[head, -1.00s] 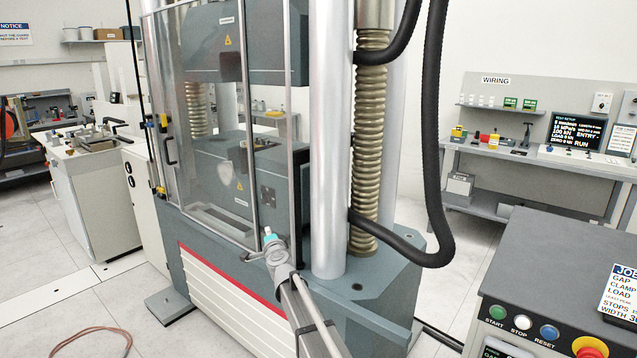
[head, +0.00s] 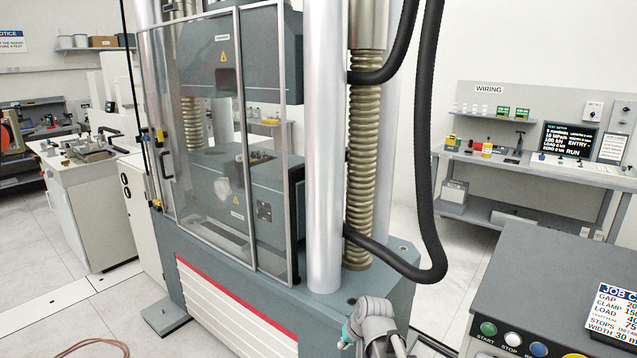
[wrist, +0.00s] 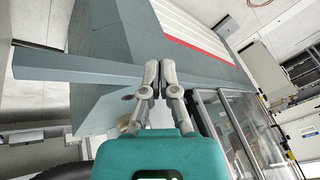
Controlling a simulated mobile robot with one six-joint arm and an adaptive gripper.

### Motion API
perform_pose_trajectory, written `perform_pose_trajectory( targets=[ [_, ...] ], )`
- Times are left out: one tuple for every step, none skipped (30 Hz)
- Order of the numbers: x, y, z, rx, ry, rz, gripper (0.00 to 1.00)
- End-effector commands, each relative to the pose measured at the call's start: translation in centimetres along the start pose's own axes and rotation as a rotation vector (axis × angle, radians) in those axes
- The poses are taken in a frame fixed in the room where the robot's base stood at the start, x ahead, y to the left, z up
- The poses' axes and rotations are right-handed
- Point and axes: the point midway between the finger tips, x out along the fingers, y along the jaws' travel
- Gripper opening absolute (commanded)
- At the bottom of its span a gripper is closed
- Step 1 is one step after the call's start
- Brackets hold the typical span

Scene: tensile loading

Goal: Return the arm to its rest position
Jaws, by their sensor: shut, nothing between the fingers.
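My gripper (wrist: 160,72) shows in the wrist view with its two grey fingers together and nothing between them. Its teal body fills the bottom middle of that view. In the head view my arm shows only as grey links with a bit of teal at the bottom edge, right of centre, in front of the machine base; the fingers cannot be made out there. The tensile testing machine (head: 225,262) stands just beyond, with its clear guard door (head: 215,130) across the front. In the wrist view the machine base (wrist: 115,65) appears tilted behind the fingers.
A control console (head: 560,262) with buttons stands at the right. A wiring bench (head: 530,180) is behind it. A thick black hose (head: 428,150) hangs beside the machine column (head: 326,150). A cabinet (head: 95,215) is at left. A cable (head: 92,346) lies on the floor.

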Motion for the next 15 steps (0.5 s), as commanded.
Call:
perform_pose_trajectory(
  targets=[
    [-1.4, 1.7, 2.3, -0.001, -0.055, 0.052, 0.0],
    [-1.9, 2.6, 3.4, -0.001, -0.089, 0.082, 0.0],
    [-2.6, 3.8, 4.7, 0.001, -0.131, 0.121, 0.0],
    [-3.1, 4.5, 5.6, 0.002, -0.161, 0.147, 0.0],
    [-3.5, 5.3, 6.5, 0.004, -0.19, 0.172, 0.0],
    [-4.2, 6.2, 7.5, 0.009, -0.223, 0.202, 0.0],
    [-4.6, 6.7, 8.2, 0.012, -0.246, 0.223, 0.0],
    [-5.0, 7.2, 8.9, 0.015, -0.267, 0.24, 0.0],
    [-5.4, 7.7, 9.5, 0.019, -0.29, 0.26, 0.0],
    [-5.7, 8.0, 9.9, 0.021, -0.304, 0.272, 0.0],
    [-6.0, 8.3, 10.3, 0.024, -0.316, 0.283, 0.0],
    [-6.2, 8.6, 10.6, 0.027, -0.328, 0.293, 0.0],
    [-6.3, 8.8, 10.8, 0.028, -0.334, 0.299, 0.0],
    [-6.4, 8.9, 10.9, 0.029, -0.339, 0.303, 0.0],
    [-6.4, 9.0, 11.0, 0.03, -0.344, 0.307, 0.0]
  ],
)
